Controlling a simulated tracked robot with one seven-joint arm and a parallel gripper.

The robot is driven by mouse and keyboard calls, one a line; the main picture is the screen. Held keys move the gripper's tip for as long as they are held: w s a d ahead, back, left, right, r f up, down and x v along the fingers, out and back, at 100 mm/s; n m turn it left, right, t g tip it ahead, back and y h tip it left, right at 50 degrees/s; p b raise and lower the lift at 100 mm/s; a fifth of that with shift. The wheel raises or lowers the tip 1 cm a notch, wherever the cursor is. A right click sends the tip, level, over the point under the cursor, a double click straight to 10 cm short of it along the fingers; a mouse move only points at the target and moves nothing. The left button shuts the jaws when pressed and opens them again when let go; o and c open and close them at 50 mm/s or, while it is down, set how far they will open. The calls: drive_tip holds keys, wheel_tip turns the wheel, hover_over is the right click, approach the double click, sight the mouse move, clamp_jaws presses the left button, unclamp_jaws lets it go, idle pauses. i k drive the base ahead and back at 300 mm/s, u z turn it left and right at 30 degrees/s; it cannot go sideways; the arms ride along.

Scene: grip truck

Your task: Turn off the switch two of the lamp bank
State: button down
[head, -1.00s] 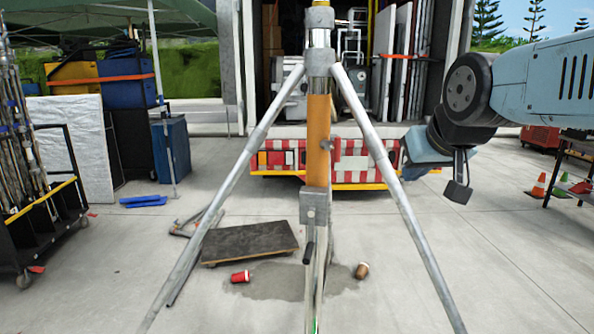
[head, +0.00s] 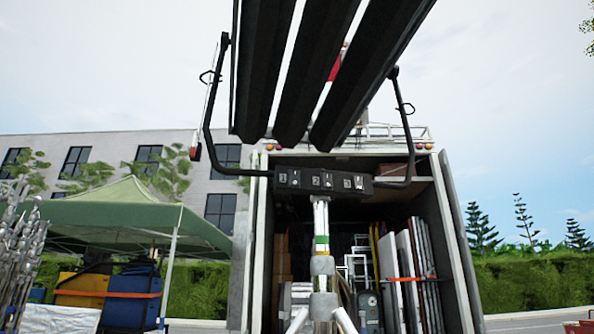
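The lamp bank stands on a silver stand, with long dark lamp bars (head: 315,75) reaching toward the top of the head view. Below them is a black control box (head: 323,194) on top of the stand pole. Its face carries three switches side by side, with pale number marks. Switch two (head: 328,181) is the middle one, between switch one (head: 295,179) and switch three (head: 358,183). The switches are too small to tell their positions. My gripper is not in view now.
A bent black yoke (head: 211,130) rises on both sides of the box. The stand pole (head: 321,225) runs down below it. Behind is an open truck (head: 465,255) with equipment inside. A green canopy (head: 120,215) is at left.

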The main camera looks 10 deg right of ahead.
sight(328, 177)
drive_tip(key=u, duration=0.45)
drive_tip(key=k, duration=1.45)
drive_tip(key=z, duration=0.35)
drive_tip(key=i, duration=1.05)
drive_tip(key=u, duration=0.1)
